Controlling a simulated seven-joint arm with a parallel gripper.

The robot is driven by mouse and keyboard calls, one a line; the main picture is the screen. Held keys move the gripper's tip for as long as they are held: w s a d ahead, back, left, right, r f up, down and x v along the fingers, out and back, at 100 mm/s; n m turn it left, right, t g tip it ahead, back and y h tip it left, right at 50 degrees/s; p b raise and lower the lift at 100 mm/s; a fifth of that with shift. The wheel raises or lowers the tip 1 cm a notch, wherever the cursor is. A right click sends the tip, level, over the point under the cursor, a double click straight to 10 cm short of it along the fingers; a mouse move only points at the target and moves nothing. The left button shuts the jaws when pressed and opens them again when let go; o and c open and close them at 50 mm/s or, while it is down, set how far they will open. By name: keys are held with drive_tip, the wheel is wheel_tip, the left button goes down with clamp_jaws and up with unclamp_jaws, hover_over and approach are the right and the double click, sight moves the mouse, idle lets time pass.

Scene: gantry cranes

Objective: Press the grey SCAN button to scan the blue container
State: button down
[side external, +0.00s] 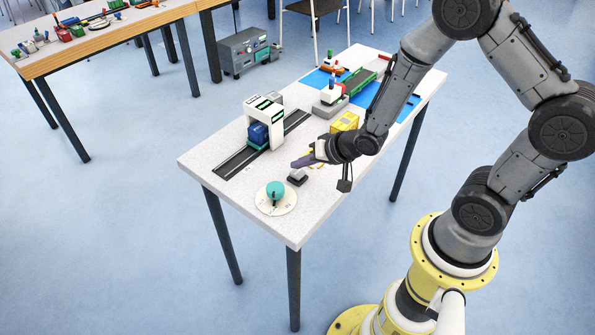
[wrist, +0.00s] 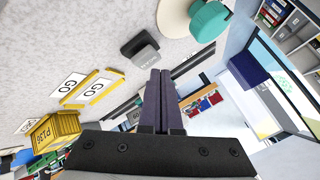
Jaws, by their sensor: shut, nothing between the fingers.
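The SCAN button (side external: 297,177), a small grey cap on a dark base, sits on the white table near its front edge. In the wrist view the button (wrist: 140,46) lies just beyond and slightly left of my fingertips. My gripper (side external: 294,164) is shut and empty, its dark fingers pointing left just above and behind the button. In the wrist view the gripper's fingers (wrist: 160,72) are together, with a visible gap to the button. The blue container (side external: 258,133) stands under the white scanner gantry (side external: 264,106) on the dark track.
A teal knob (side external: 275,190) on a round white disc stands near the table's front corner; it also shows in the wrist view (wrist: 208,22). A yellow container (side external: 345,122) is behind my gripper.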

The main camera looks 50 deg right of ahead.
sight(300, 174)
drive_tip(key=shift+f, duration=0.25)
drive_tip(key=shift+f, duration=0.55)
idle(0.9)
drive_tip(key=shift+r, duration=1)
drive_tip(key=shift+r, duration=2.5)
